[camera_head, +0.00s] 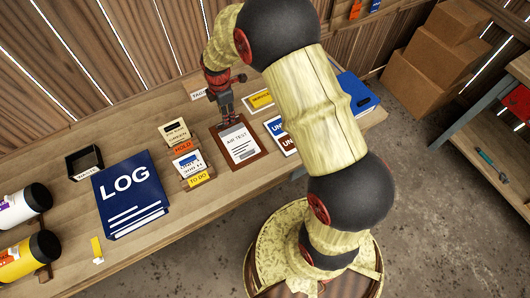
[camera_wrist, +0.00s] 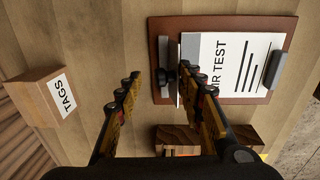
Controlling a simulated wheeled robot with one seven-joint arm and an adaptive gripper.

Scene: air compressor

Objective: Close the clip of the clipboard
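The clipboard lies flat on the wooden bench, a brown board (camera_wrist: 225,24) with a white sheet (camera_head: 240,145) marked AIR TEST. In the wrist view its grey metal clip (camera_wrist: 190,48) is at the heading end of the sheet, with a dark lever or knob (camera_wrist: 165,77) beside it. The clip's exact angle is hard to tell. My gripper (camera_wrist: 168,90) is open, with its fingers apart. The right finger overlaps the clip area and hides part of it. In the head view my gripper (camera_head: 226,108) is over the clip end; contact cannot be told.
A TAGS block (camera_wrist: 42,97) stands left in the wrist view. A blue LOG binder (camera_head: 130,195), HOLD and TO DO card holders (camera_head: 192,170), a WASTE box (camera_head: 84,162) and bottles (camera_head: 22,258) stand to the left. Signs (camera_head: 277,130) lie close on the right.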

